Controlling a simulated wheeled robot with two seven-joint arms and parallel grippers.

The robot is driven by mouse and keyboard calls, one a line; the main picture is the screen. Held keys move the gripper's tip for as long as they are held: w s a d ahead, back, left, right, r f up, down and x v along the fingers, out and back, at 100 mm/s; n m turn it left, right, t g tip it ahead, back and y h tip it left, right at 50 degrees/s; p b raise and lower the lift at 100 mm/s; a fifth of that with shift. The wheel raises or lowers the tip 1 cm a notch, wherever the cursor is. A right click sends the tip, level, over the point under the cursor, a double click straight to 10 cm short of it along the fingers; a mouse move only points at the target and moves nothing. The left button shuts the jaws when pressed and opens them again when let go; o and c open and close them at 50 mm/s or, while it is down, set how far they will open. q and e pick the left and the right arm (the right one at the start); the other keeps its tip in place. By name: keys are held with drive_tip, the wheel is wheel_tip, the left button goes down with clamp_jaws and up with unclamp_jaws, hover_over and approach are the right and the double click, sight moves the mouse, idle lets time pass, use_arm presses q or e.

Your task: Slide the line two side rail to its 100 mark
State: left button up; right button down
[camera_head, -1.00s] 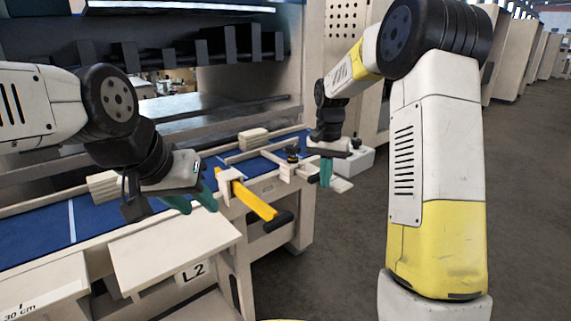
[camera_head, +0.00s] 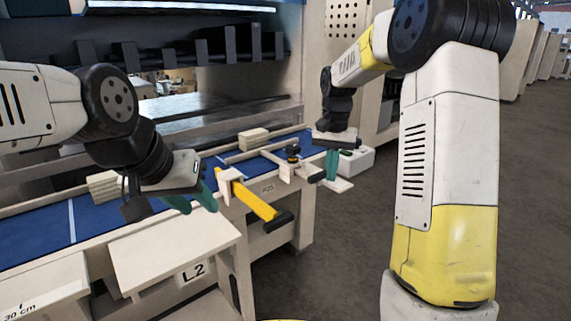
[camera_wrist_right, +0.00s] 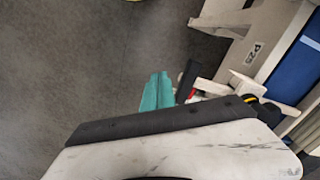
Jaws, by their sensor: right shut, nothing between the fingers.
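The line two table, marked L2 (camera_head: 195,270), carries a blue belt (camera_head: 40,232). A beige rail (camera_head: 262,149) with a cross piece lies at the belt's far right end, and a dark knob (camera_head: 293,152) stands on it. I cannot read a scale or 100 mark. My right gripper (camera_head: 331,166) is shut and empty, its teal fingers just right of the cross piece's end. In the right wrist view the fingers (camera_wrist_right: 157,92) are together beside a black and red part (camera_wrist_right: 187,80) and beige bracket. My left gripper (camera_head: 192,203) is open and empty, left of the yellow bar.
A yellow bar (camera_head: 254,200) with a black end juts from the table's front edge. Beige blocks (camera_head: 254,136) lie on the belt. A pale box (camera_head: 357,160) stands behind my right gripper. Grey floor (camera_head: 340,250) is clear at the front right.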

wheel_tip(320, 180, up, 6)
idle(0.6)
drive_tip(key=s+r+n+t+y, duration=0.1)
drive_tip(key=s+r+n+t, duration=0.3)
drive_tip(key=s, duration=0.9)
drive_tip(key=s+f+n+t+y, duration=0.1)
drive_tip(key=s+f+t, duration=0.1)
drive_tip(key=s, duration=1.1)
drive_tip(key=shift+a, duration=0.45)
idle(0.3)
